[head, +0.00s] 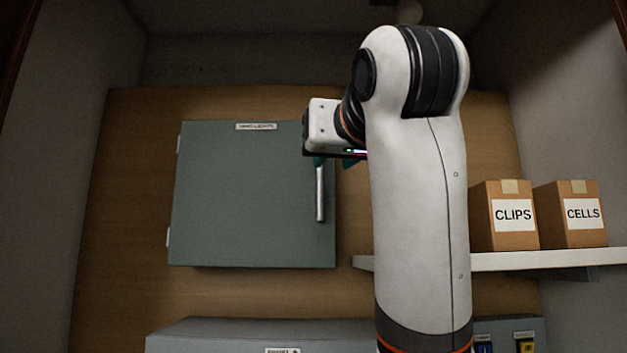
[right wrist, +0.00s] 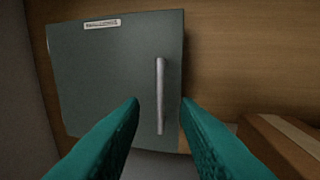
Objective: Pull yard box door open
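The yard box is a grey-green cabinet on the wooden back wall, and its door (head: 245,200) looks shut, with hinges on its left edge. The door also fills the left of the right wrist view (right wrist: 110,75). A silver vertical bar handle (head: 320,195) is near the door's right edge; its top is hidden by my gripper in the head view. My right gripper (head: 336,162) is open and empty, with teal fingers. In the right wrist view the handle (right wrist: 160,90) lines up with the gap between the fingertips (right wrist: 160,102); I cannot tell the distance. My left gripper is not in view.
A shelf (head: 490,262) at right carries a CLIPS box (head: 505,240) and a CELLS box (head: 570,238). A grey cabinet (head: 260,330) stands below the yard box. My right arm covers the middle right of the head view. The wall left of the door is bare.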

